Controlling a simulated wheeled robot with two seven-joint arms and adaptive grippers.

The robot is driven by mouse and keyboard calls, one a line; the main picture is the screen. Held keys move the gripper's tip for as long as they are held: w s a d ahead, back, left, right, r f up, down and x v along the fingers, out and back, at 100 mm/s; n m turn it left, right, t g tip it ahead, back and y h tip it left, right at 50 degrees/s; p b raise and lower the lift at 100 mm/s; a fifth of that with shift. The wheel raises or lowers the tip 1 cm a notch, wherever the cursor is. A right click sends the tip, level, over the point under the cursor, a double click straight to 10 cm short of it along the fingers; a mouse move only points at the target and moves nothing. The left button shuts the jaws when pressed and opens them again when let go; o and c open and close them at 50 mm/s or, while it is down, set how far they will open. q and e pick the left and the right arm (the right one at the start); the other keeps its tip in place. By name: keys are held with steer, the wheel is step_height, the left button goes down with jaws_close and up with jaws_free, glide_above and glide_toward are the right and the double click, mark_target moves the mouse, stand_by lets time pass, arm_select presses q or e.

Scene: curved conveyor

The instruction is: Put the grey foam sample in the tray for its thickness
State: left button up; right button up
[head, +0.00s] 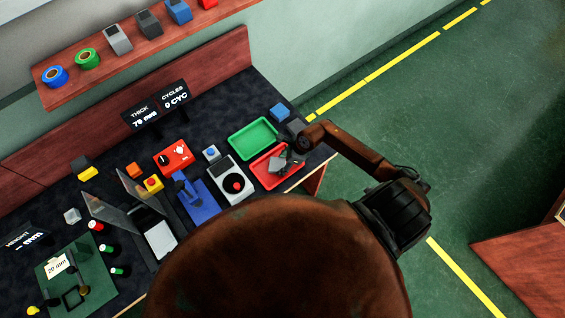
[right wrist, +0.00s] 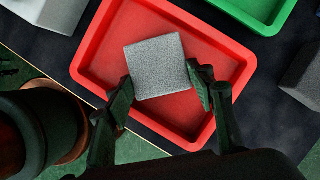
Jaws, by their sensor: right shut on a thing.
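The grey foam sample (right wrist: 158,67) is a speckled, block-like piece held between the fingers of my right gripper (right wrist: 163,86). In the right wrist view it shows over the inside of the red tray (right wrist: 92,55); I cannot tell whether it touches the tray floor. In the head view my right gripper (head: 289,158) is over the red tray (head: 262,174), with the grey piece (head: 278,164) small beneath it. The green tray (head: 253,138) lies just behind the red one and looks empty. A display (head: 143,115) reads THICK, apparently 76 mm. My left gripper is not in view.
A blue block (head: 279,112) and a dark grey block (head: 296,128) stand beside the green tray. A white device with a black disc (head: 231,179) stands left of the red tray. The table's front edge is close to the red tray.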

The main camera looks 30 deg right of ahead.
steer(key=o, duration=0.5)
steer(key=shift+o, duration=0.2)
steer(key=v, duration=1.2)
steer(key=shift+w+a, duration=0.1)
